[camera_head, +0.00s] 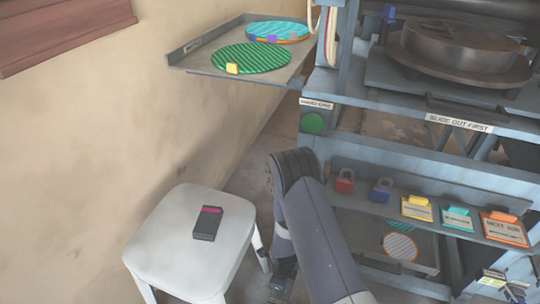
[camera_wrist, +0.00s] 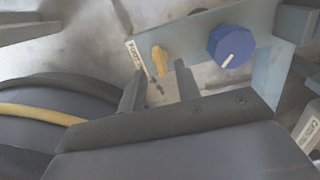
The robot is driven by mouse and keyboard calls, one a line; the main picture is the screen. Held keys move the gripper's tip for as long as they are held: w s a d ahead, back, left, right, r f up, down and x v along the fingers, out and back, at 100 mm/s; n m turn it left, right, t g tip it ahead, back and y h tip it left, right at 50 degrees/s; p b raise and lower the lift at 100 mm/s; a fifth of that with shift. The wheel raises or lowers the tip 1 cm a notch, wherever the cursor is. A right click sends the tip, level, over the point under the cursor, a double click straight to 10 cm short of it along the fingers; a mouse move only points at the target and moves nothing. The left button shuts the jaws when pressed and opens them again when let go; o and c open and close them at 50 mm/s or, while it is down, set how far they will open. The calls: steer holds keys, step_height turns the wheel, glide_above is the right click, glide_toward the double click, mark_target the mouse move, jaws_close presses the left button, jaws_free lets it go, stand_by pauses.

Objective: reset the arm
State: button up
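My arm rises in the middle of the head view and bends down toward the floor beside the white stool. My gripper (camera_head: 283,284) is low in that view, mostly hidden behind the arm. In the wrist view my gripper (camera_wrist: 159,77) shows two dark fingers apart, with nothing held between them. Past the fingertips is a grey-blue panel (camera_wrist: 262,72) with a yellow switch (camera_wrist: 160,61) and a blue knob (camera_wrist: 229,46). I cannot tell how far the fingertips are from the panel.
The white stool (camera_head: 160,235) left of my arm bears a dark box (camera_head: 208,223). A tray (camera_head: 195,62) with a green striped plate (camera_head: 250,58) and a turquoise one juts out above. The press frame (camera_head: 400,97) and its shelf of padlocks and cards stand close on the right.

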step_height(320, 180, down, 3)
steer(key=shift+r+b, duration=0.2)
steer(key=shift+b, duration=0.15)
steer(key=shift+f, duration=0.15)
steer(key=n+p, duration=0.1)
steer(key=n, duration=0.1)
steer(key=shift+n, duration=0.4)
steer(key=n+p, duration=0.2)
steer(key=n, duration=0.3)
steer(key=shift+n, duration=0.3)
steer(key=n+p, duration=0.1)
steer(key=n, duration=0.1)
steer(key=n+p, duration=0.1)
steer(key=n, duration=0.1)
steer(key=shift+r+n, duration=0.2)
steer(key=shift+n, duration=0.2)
steer(key=n+p, duration=0.3)
steer(key=n, duration=0.1)
steer(key=shift+n, duration=0.4)
steer(key=shift+r, duration=0.8)
